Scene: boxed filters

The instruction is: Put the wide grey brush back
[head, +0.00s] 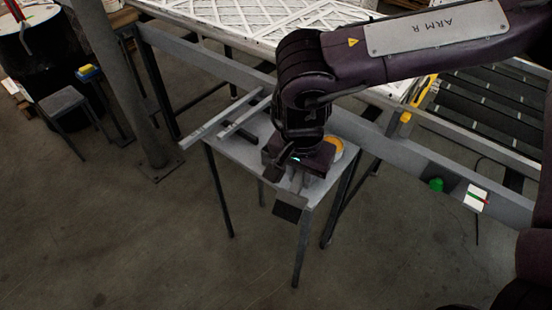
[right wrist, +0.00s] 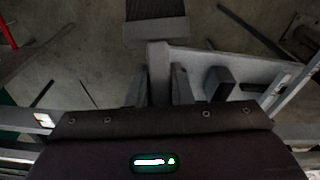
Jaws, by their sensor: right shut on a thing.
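The wide grey brush (head: 289,210) hangs from my right gripper (head: 297,180), in front of the near edge of a small grey table (head: 225,145). In the right wrist view the brush (right wrist: 156,30) has a grey handle and a wide head with dark bristles, pointing away from the gripper. The fingers of my right gripper (right wrist: 163,88) are shut on its handle. The brush head appears clear of the tabletop, over the floor. My left gripper is not in view.
On the table lie a dark object (head: 242,132), two light rails (head: 228,118) and a round yellow-rimmed item (head: 337,154) partly behind my gripper. A grey beam (head: 215,62) and a white lattice panel (head: 250,22) are behind. The floor in front is clear.

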